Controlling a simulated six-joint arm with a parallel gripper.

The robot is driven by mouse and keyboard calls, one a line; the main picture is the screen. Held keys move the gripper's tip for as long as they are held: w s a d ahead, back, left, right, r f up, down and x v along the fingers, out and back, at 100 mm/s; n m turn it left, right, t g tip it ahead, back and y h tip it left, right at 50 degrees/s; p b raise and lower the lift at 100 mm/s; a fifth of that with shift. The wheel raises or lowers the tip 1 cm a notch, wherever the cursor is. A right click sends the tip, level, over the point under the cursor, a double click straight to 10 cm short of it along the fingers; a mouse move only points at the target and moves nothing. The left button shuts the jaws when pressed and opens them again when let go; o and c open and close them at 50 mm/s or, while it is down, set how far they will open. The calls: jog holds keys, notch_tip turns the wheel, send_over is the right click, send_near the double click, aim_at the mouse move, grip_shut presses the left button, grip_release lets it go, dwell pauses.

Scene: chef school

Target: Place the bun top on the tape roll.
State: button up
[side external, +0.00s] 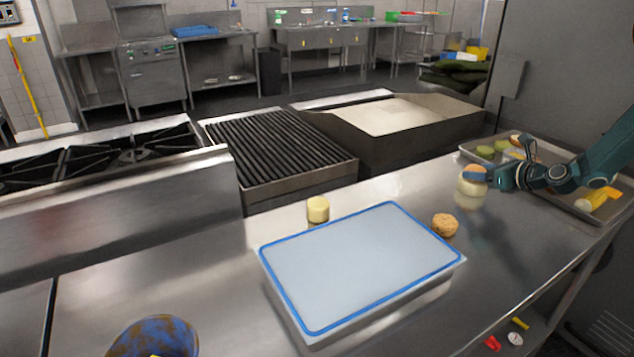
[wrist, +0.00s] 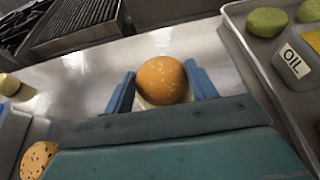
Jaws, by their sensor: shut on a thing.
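The bun top (side external: 474,171), a golden-brown sesame dome, is between the fingers of my gripper (side external: 478,177) at the right of the counter. In the wrist view the bun top (wrist: 162,80) sits between the two blue fingers of my gripper (wrist: 161,88), which are shut on it. A pale cream round thing (side external: 470,187), which may be the tape roll, is directly below the bun top; its edge shows under the bun in the wrist view (wrist: 146,101). I cannot tell whether the two touch. Another pale yellow cylinder (side external: 318,209) stands behind the blue-rimmed board.
A blue-rimmed white board (side external: 360,262) fills the counter's middle, with a speckled cookie-like piece (side external: 445,225) beside it. A metal tray (side external: 585,211) with several items is at the right. A blue-brown bowl (side external: 155,337) is at front left.

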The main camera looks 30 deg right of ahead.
jog(key=o, duration=1)
jog(key=shift+f, duration=0.1)
jog(key=shift+s+r, duration=0.1)
jog(key=shift+r, duration=0.15)
jog(key=v, duration=1.1)
jog(key=shift+s+r, duration=0.15)
jog(key=shift+s, duration=0.2)
